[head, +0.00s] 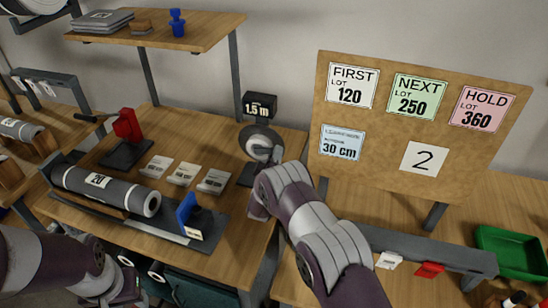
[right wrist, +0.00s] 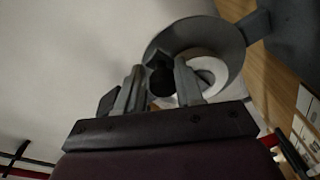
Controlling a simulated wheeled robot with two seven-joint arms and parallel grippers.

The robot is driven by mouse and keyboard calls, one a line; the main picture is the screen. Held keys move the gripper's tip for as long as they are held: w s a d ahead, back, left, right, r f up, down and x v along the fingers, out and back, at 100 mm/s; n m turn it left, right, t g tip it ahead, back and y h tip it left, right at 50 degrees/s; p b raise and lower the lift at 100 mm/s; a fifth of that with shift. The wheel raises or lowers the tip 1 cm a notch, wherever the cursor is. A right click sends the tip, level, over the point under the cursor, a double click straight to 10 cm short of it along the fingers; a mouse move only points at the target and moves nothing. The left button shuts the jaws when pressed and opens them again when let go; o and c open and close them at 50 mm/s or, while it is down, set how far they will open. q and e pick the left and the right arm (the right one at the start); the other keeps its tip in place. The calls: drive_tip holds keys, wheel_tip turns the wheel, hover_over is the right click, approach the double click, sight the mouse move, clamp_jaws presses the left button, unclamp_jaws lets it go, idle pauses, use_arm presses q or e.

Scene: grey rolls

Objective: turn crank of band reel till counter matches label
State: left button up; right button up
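The band reel (head: 262,144), a grey disc with a pale hub, stands at the back right of the wooden bench; it also shows in the right wrist view (right wrist: 222,45). A black box (head: 259,105) above it reads 1.5 m. My right gripper (right wrist: 160,75) has its fingers close on either side of the dark crank knob (right wrist: 160,80), and looks shut on it. In the head view my right wrist hides this grip. A blue card (head: 342,142) on the board reads 30 cm. My left gripper (head: 126,284) is low at the left, its fingers unclear.
A grey roll (head: 105,189) lies on the bench, with a red-handled device (head: 126,128), several white cards (head: 184,173) and a blue block (head: 187,209) nearby. A green tray (head: 510,252) is far right.

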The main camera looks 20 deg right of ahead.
drive_tip(key=shift+a+f, duration=0.1)
clamp_jaws()
drive_tip(key=shift+f+m+b, duration=0.3)
drive_tip(key=shift+f+b, duration=0.1)
drive_tip(key=shift+b, duration=0.3)
drive_tip(key=shift+a+f+m+t+h+b, duration=0.1)
drive_tip(key=shift+f+m+b, duration=0.5)
drive_tip(key=shift+m+b, duration=0.75)
drive_tip(key=shift+d+f+m+t+h+b, duration=0.1)
drive_tip(key=shift+f+m+b, duration=0.65)
drive_tip(key=shift+b, duration=1.1)
drive_tip(key=shift+a+f+m+t+h+b, duration=0.1)
drive_tip(key=shift+f+m+b, duration=0.4)
drive_tip(key=shift+m+b, duration=0.9)
